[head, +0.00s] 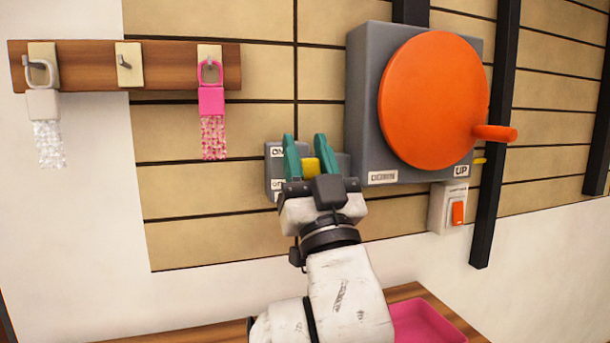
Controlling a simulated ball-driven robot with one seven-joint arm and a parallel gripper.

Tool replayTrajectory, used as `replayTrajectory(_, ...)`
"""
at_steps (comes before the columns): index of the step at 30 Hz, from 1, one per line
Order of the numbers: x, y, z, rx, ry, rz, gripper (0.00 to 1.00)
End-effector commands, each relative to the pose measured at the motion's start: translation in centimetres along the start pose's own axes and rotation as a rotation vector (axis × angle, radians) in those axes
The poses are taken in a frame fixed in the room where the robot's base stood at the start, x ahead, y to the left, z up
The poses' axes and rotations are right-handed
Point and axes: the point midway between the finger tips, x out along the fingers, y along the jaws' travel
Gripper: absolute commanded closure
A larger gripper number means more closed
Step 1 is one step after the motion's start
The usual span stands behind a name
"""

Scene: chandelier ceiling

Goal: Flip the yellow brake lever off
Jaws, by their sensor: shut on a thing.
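The yellow brake lever (311,166) shows as a small yellow piece between the teal fingers of my gripper (306,157). My gripper is shut on it, in front of the grey switch box on the wall. The grey switch box (273,167) has a label at its upper left that seems to read "ON" and a partly covered label below. My gripper and wrist hide most of the box and the lever's base.
A large orange disc (430,100) with a handle stands out from a grey panel, right of my gripper. A small orange switch (458,213) is below it. A wooden rack (100,83) holds white and pink hanging items. A pink tray (428,322) lies below.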

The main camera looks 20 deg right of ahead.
Motion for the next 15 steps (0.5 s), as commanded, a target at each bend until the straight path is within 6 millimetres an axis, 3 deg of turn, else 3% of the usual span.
replayTrajectory(15, -2.1, 0.0, 1.0, -0.001, -0.002, 0.000, 1.00)
